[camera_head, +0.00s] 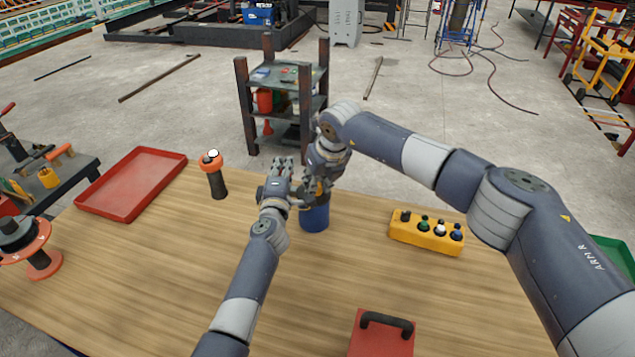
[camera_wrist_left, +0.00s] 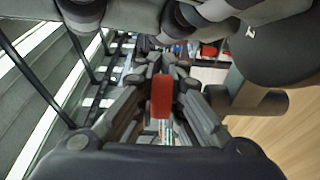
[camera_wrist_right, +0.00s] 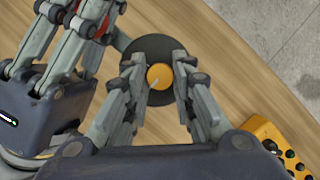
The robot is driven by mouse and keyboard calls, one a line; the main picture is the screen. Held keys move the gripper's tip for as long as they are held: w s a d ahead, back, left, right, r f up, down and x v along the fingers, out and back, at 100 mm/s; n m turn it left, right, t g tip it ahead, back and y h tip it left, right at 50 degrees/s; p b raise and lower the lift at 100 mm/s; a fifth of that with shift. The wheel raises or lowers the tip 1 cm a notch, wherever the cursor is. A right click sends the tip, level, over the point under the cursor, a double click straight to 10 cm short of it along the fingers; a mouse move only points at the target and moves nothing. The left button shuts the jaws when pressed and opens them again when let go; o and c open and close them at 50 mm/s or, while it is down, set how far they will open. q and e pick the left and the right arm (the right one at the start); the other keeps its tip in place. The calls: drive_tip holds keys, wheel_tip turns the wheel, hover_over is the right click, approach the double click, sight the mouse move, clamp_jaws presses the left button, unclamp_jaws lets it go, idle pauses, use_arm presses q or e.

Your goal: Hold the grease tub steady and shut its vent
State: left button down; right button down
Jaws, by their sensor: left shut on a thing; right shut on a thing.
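The grease tub (camera_head: 314,219) is a blue cylinder standing upright on the wooden table. In the right wrist view its round dark lid (camera_wrist_right: 150,50) carries an orange vent knob (camera_wrist_right: 160,76) with a pale mark. My right gripper (camera_head: 320,183) points down from above, shut on the knob with a finger on each side. My left gripper (camera_head: 290,189) is beside the tub on its left. In the left wrist view it is shut on a red grip piece (camera_wrist_left: 161,97). Whether that piece joins the tub is hidden by the fingers.
A yellow block with several coloured knobs (camera_head: 426,235) lies to the right. An orange-topped dark cylinder (camera_head: 215,180) and a red tray (camera_head: 132,184) are on the left. A red box with a black handle (camera_head: 381,333) is at the front.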

drive_tip(key=shift+d, duration=0.1)
idle(0.5)
drive_tip(key=c, duration=1.4)
unclamp_jaws()
drive_tip(key=shift+o, duration=0.2)
drive_tip(key=v, duration=1.2)
drive_tip(key=shift+d, duration=0.1)
use_arm(q)
drive_tip(key=c, duration=1.6)
unclamp_jaws()
drive_tip(key=shift+c, duration=0.2)
